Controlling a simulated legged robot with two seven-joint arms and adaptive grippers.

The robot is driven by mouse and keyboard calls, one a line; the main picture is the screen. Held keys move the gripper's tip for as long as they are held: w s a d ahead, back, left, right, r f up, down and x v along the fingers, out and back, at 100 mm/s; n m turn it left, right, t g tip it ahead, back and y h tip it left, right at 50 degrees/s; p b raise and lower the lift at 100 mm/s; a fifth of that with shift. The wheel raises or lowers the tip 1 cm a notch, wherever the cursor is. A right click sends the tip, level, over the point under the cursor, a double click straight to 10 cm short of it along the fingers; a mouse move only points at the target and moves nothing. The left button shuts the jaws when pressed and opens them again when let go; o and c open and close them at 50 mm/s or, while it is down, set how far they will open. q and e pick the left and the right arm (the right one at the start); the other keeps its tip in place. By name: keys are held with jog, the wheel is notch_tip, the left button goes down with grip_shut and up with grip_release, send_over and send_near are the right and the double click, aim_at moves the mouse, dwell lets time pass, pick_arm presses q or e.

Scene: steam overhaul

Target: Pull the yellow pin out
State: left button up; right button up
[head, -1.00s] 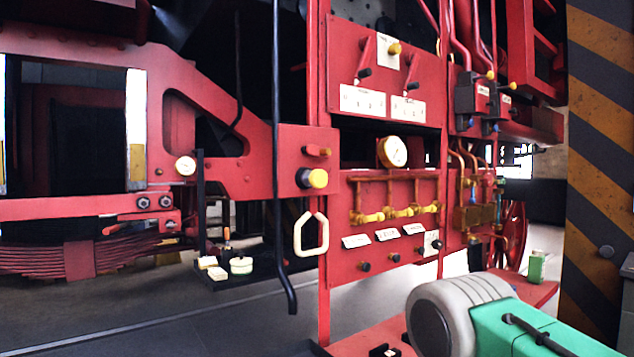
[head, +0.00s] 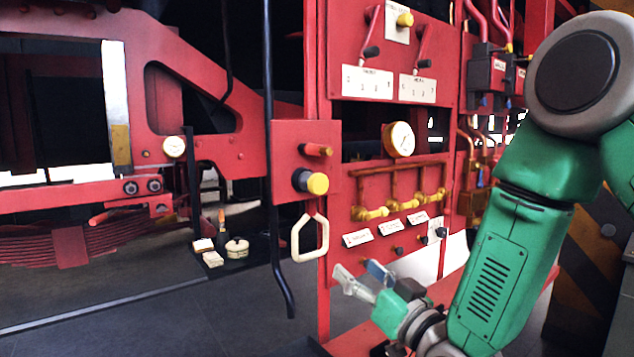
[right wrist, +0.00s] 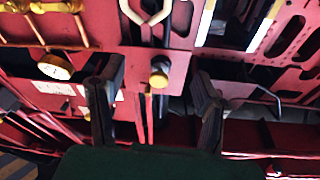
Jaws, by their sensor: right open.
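A yellow-capped pin with a dark collar (head: 317,183) sticks out of a red block (head: 290,150) left of the red control panel. In the right wrist view this yellow end (right wrist: 159,76) lies between the open fingers in the picture, with nothing gripped. A second yellow knob (head: 404,19) sits on a white plate high on the panel; I cannot tell for sure which one is the pin. My right gripper (head: 360,274) is open and empty, low in front of the panel, below and right of the block. My left gripper is out of view.
An orange-red peg (head: 317,150) sits just above the yellow-capped pin. A beige loop handle (head: 311,238) hangs below the block, and a dark bent rod (head: 272,200) runs down beside it. A gauge (head: 399,139) and yellow valves (head: 400,205) are to the right.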

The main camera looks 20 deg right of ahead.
jog(key=t+y, duration=0.1)
jog(key=t, duration=0.1)
send_near(321, 188)
jog(key=p+x, duration=0.4)
jog(key=x, duration=0.7)
jog(key=shift+w+r+p, duration=0.1)
jog(key=shift+w+p, duration=0.05)
jog(key=shift+p, duration=0.2)
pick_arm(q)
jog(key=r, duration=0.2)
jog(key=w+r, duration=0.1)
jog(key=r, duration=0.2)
pick_arm(e)
grip_shut()
